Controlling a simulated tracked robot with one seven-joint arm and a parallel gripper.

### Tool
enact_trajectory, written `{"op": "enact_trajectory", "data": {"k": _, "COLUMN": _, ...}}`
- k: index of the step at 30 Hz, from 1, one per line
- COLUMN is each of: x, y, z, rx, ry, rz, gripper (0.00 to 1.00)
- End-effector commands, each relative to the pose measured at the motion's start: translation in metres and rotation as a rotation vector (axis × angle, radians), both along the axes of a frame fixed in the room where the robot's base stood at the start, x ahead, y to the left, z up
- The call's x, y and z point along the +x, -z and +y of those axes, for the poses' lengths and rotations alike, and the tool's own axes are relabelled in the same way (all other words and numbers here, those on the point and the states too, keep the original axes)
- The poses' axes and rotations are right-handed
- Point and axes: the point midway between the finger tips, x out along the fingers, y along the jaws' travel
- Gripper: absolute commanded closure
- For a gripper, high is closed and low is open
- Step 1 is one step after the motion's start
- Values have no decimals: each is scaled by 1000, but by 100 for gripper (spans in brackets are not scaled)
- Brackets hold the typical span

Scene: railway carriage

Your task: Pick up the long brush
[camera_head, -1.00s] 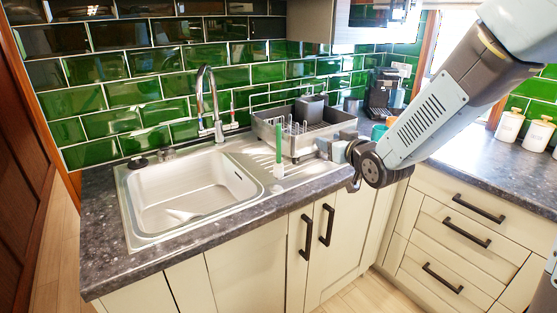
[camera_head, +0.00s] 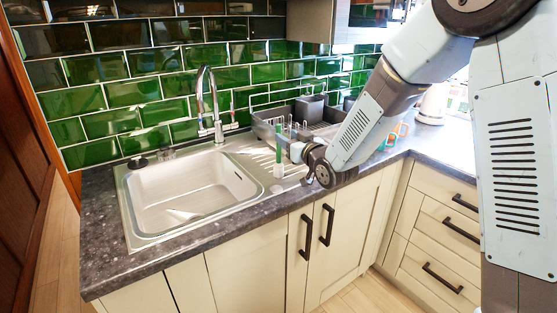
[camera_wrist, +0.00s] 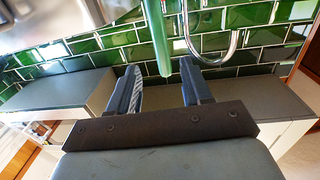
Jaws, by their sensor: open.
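The long brush (camera_head: 279,146) stands upright on the sink's draining side, with a green handle and a pale lower end. In the wrist view its green handle (camera_wrist: 157,35) comes down from the top edge and ends between the two fingertips in the picture. My gripper (camera_head: 296,151) is just right of the brush in the head view, pointing left towards the handle. In the wrist view my gripper (camera_wrist: 161,68) has its two dark fingers apart, one on each side of the handle. I cannot tell whether either finger touches it. The brush head is out of the wrist view.
A grey dish rack (camera_head: 265,119) stands behind the brush, close to my gripper. The white sink (camera_head: 180,200) and curved tap (camera_head: 213,110) are to the left. The green tiled wall (camera_head: 110,95) runs behind. Cups (camera_head: 397,132) stand at the right, partly behind my arm.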

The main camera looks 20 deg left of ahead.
Motion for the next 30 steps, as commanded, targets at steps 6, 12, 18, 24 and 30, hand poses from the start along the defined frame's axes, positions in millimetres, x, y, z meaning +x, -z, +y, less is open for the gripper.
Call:
{"op": "enact_trajectory", "data": {"k": 6, "x": 8, "y": -1, "z": 10, "rx": 1, "ry": 0, "rz": -1, "gripper": 51}}
{"op": "enact_trajectory", "data": {"k": 12, "x": 25, "y": -3, "z": 33, "rx": 1, "ry": -1, "rz": -1, "gripper": 51}}
{"op": "enact_trajectory", "data": {"k": 18, "x": 36, "y": -4, "z": 43, "rx": 1, "ry": -1, "rz": -1, "gripper": 51}}
{"op": "enact_trajectory", "data": {"k": 24, "x": 36, "y": -4, "z": 44, "rx": 1, "ry": -1, "rz": -1, "gripper": 51}}
{"op": "enact_trajectory", "data": {"k": 30, "x": 36, "y": -4, "z": 44, "rx": 1, "ry": -1, "rz": -1, "gripper": 67}}
